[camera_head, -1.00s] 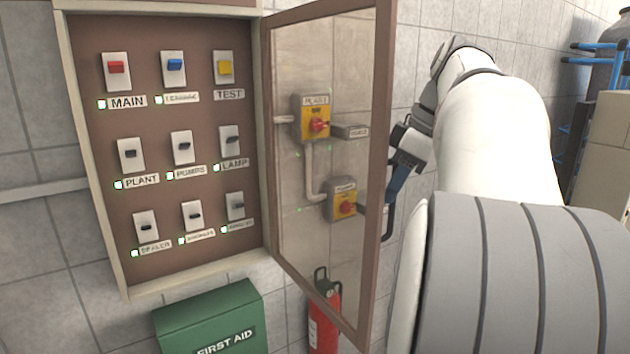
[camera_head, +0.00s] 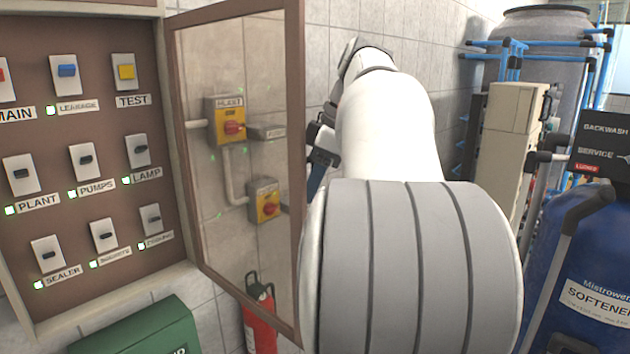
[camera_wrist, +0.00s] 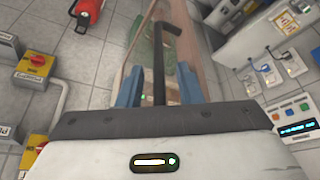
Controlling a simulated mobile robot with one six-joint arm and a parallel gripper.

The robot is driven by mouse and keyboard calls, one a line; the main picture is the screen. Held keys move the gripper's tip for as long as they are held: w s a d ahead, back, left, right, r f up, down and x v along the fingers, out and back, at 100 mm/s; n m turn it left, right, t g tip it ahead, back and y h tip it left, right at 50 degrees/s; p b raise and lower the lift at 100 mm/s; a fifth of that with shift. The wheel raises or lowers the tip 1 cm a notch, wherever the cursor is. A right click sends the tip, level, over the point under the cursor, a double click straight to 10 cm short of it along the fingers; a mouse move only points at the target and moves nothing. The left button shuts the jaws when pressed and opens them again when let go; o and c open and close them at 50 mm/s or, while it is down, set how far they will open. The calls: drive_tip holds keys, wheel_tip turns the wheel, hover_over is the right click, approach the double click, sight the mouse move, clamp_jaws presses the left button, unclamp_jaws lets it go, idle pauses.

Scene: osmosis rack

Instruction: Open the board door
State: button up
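The board door (camera_head: 299,120) is a brown-framed clear pane, hinged on the right side of the switch board (camera_head: 60,135) and standing well open. My gripper (camera_head: 318,172) is just right of the door's free edge, partly hidden by the door frame and my arm. In the wrist view, my gripper (camera_wrist: 160,85) has its two blue fingers apart. A dark bent handle (camera_wrist: 159,70) runs between them, with a gap showing on each side. The door pane (camera_wrist: 190,40) lies beyond. Whether a finger touches the handle cannot be told.
Yellow switch boxes (camera_head: 226,122) with red knobs are on the tiled wall, seen through the pane. A red extinguisher (camera_head: 260,325) and a green first-aid box (camera_head: 150,330) are below. A blue softener tank (camera_head: 575,275) and a beige cabinet (camera_head: 510,130) stand at the right.

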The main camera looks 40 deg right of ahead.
drive_tip(key=shift+r, duration=0.15)
drive_tip(key=v, duration=0.7)
drive_tip(key=shift+r, duration=0.2)
drive_tip(key=shift+s+d, duration=0.1)
drive_tip(key=shift+s, duration=0.1)
